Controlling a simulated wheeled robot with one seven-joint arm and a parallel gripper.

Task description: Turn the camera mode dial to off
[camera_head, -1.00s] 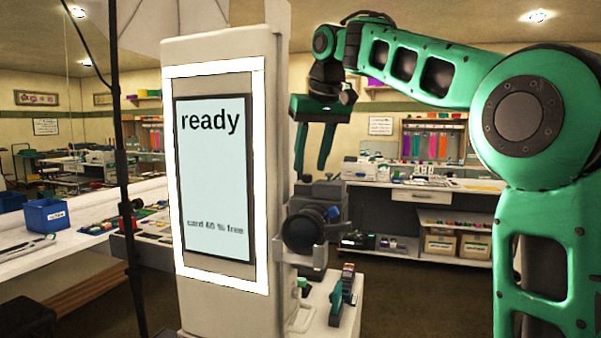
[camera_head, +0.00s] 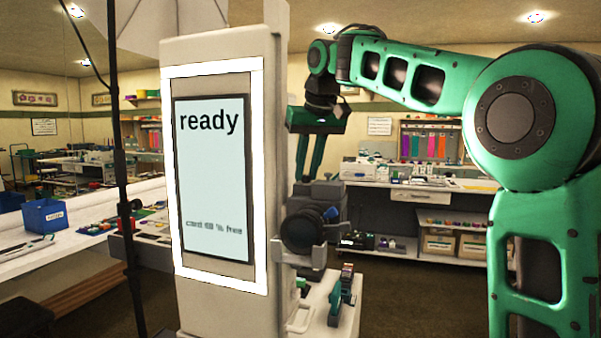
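The dark camera (camera_head: 312,222) sits on a bracket at the right side of the white booth, its round lens facing the front right. Its mode dial is too small or hidden to make out. My gripper (camera_head: 309,180) points down right above the camera's top, close to it. Its two green fingers show with a narrow gap between them. The fingertips are at the top of the camera, and I cannot tell whether they touch it. The booth screen (camera_head: 213,180) reads "ready", with a line about the card's free space below.
The white booth column (camera_head: 180,305) stands left of the camera. A small stand (camera_head: 325,300) below holds teal and dark items. A black pole (camera_head: 121,180) and a table with a blue bin (camera_head: 46,215) are at left. A shelf counter (camera_head: 430,195) stands behind; floor is open at right.

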